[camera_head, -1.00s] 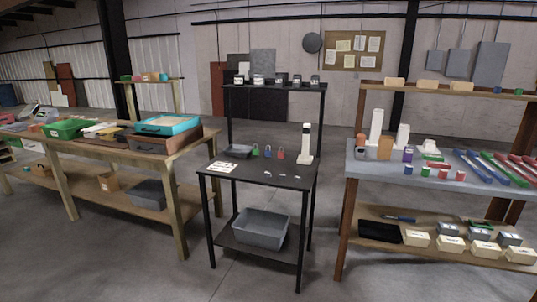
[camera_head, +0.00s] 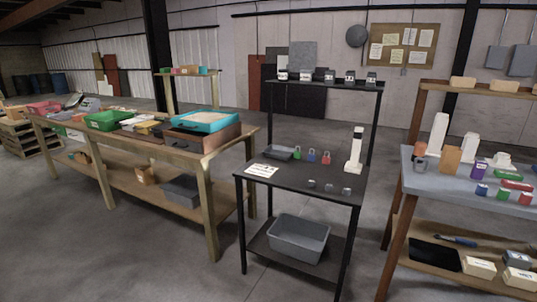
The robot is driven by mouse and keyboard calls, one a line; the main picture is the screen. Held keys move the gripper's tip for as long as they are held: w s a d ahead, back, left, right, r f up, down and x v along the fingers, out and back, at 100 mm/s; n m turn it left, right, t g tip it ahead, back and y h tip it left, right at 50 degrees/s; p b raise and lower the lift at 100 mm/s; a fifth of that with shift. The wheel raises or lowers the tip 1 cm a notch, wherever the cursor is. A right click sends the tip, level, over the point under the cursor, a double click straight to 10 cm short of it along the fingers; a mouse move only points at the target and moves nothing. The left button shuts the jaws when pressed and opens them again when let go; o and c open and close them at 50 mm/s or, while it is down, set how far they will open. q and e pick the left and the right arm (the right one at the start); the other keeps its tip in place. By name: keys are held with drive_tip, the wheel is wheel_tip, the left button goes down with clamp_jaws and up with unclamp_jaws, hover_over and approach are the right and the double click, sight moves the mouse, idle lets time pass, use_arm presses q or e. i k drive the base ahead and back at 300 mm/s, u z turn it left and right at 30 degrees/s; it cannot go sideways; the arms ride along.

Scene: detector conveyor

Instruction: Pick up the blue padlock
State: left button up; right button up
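The blue padlock (camera_head: 311,156) stands on the black table (camera_head: 290,178) in the middle of the view. It is between a green padlock (camera_head: 297,153) on its left and a red padlock (camera_head: 326,158) on its right, with small gaps between them. Neither of my grippers shows in this view, and nothing touches the padlock.
A dark tray (camera_head: 278,153) and a white card (camera_head: 262,170) lie left of the padlocks. A white upright device (camera_head: 354,150) stands at the right. Small metal pieces (camera_head: 328,187) lie in front. A grey bin (camera_head: 299,238) is on the lower shelf. Open floor lies before the table.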

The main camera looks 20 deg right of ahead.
sight(311, 157)
drive_tip(key=u, duration=0.2)
drive_tip(key=i, duration=0.9)
drive_tip(key=z, duration=0.3)
